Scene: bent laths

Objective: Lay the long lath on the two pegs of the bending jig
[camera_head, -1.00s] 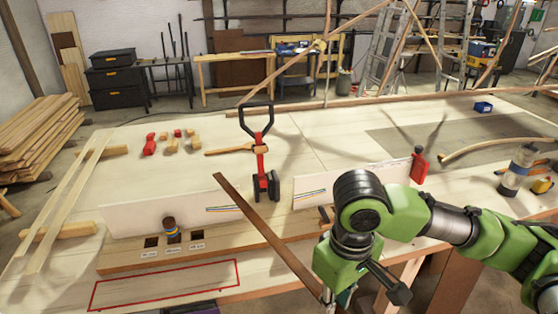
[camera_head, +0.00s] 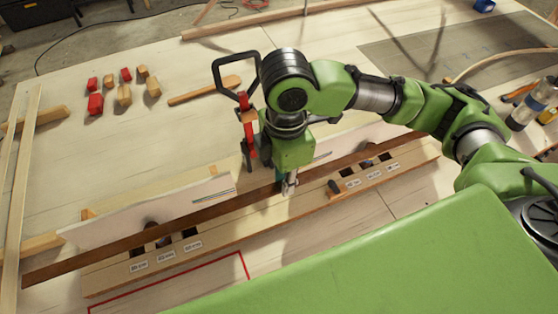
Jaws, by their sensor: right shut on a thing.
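The long dark brown lath (camera_head: 85,257) runs slantwise from lower left to upper right along the bending jig (camera_head: 245,226), a pale wooden base with labelled dark slots. My right gripper (camera_head: 288,186) is shut on the lath near its middle, pointing down over the jig. The left peg (camera_head: 164,241) shows just below the lath, which hides part of it. The right peg (camera_head: 367,164) is small and partly hidden by the lath. I cannot tell whether the lath touches either peg. My left gripper is not in view.
A red and black clamp-like tool (camera_head: 247,130) stands close behind my right gripper. Red and wooden blocks (camera_head: 124,95) lie at upper left. A red outline (camera_head: 170,285) marks the front table.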

